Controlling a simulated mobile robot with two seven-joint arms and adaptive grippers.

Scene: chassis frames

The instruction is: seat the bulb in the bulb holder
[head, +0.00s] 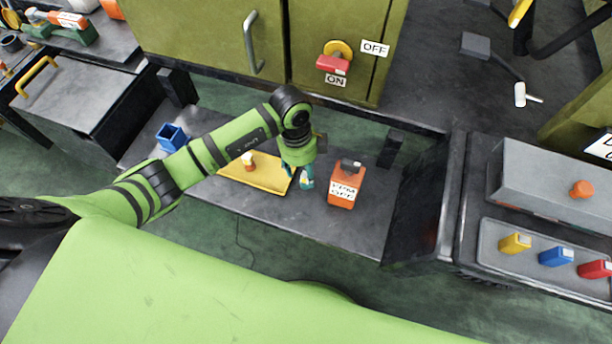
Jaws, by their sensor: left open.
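A small white piece with an orange part (248,160), which looks like the bulb, rests on a yellow pad (265,180) on the dark bench. An orange box (342,196) with a white label and a dark top stands to the right; it may be the bulb holder, but I cannot tell. My left gripper (301,182) points down between the pad and the orange box. Its teal fingers are open and I see nothing between them. It is apart from the white piece. My right gripper is not in view.
A blue open box (171,137) stands at the bench's left end. Dark uprights (391,148) stand at the bench's back edge. A green cabinet (200,35) with a red ON/OFF handle (333,64) is behind. A grey panel with coloured blocks (555,256) is at right.

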